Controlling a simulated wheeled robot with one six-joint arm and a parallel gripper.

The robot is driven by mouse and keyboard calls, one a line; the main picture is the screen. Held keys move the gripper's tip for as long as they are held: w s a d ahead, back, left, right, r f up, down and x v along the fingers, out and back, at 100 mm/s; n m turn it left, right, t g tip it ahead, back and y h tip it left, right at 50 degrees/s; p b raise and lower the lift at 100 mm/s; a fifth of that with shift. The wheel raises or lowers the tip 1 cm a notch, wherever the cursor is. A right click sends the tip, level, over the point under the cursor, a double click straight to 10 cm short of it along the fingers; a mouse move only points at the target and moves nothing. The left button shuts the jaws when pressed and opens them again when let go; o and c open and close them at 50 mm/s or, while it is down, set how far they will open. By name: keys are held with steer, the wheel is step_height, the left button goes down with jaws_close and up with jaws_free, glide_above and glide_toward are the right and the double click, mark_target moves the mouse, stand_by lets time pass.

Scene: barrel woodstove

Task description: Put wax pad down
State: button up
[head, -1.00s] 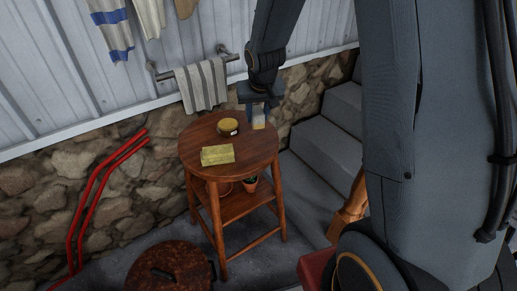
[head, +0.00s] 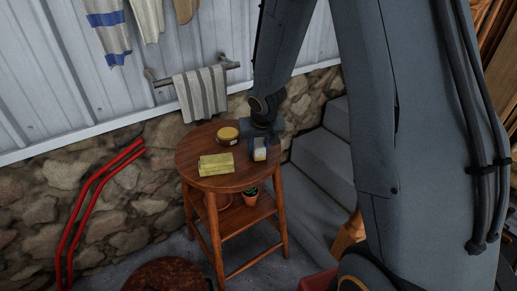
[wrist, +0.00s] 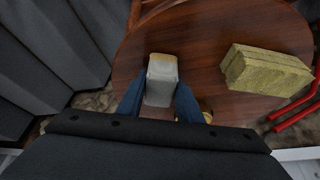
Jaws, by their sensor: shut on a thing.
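The wax pad (head: 260,150) is a small pale grey block with a yellowish end. My gripper (head: 262,134) is shut on it, at the right side of the round wooden stool's top (head: 240,180). In the wrist view, the pad (wrist: 162,82) sits between the two blue fingers of my gripper (wrist: 159,100), over the stool top (wrist: 205,45). I cannot tell whether its underside touches the wood. The fingers hide parts of its sides.
A yellow fibrous block (head: 216,164) and a round yellow tin (head: 228,136) stand left of the pad. A towel (head: 202,93) hangs behind. Grey steps (head: 322,160) rise at right.

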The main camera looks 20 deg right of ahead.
steer(key=shift+f, duration=0.15)
steer(key=o, duration=0.9)
steer(key=shift+o, duration=0.2)
steer(key=shift+s+r, duration=0.1)
steer(key=shift+r, duration=0.4)
steer(key=p+v, duration=0.4)
steer(key=v, duration=0.7)
steer(key=s+r+g, duration=0.1)
steer(key=s+g, duration=0.3)
steer(key=s, duration=1.6)
steer(key=shift+s+d+n, duration=0.2)
steer(key=shift+s+n, duration=0.1)
steer(key=shift+n, duration=0.1)
